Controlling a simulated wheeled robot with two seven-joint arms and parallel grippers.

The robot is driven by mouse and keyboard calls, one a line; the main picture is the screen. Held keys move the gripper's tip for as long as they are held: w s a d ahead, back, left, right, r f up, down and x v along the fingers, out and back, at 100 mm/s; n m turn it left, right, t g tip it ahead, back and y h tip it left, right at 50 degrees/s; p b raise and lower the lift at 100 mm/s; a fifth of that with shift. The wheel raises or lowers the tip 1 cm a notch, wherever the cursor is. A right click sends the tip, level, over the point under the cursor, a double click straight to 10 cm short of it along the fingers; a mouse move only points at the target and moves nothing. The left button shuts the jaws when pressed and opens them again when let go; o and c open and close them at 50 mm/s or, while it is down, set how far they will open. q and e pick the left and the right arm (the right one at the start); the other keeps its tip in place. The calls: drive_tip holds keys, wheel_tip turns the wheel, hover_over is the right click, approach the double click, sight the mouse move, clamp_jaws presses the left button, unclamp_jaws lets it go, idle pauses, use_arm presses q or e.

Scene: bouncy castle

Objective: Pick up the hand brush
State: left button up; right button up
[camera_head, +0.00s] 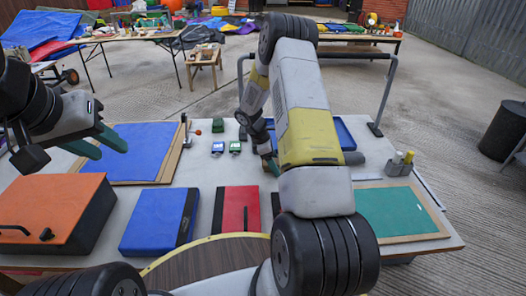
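I cannot make out a hand brush for certain; my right arm hides part of the table.
A second table (115,37) stands behind. A dark bin (503,132) is at right.

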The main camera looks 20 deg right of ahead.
clamp_jaws()
drive_tip(key=shift+r, duration=0.1)
wheel_tip(320, 180, up, 10)
drive_tip(key=shift+r, duration=0.2)
idle(0.5)
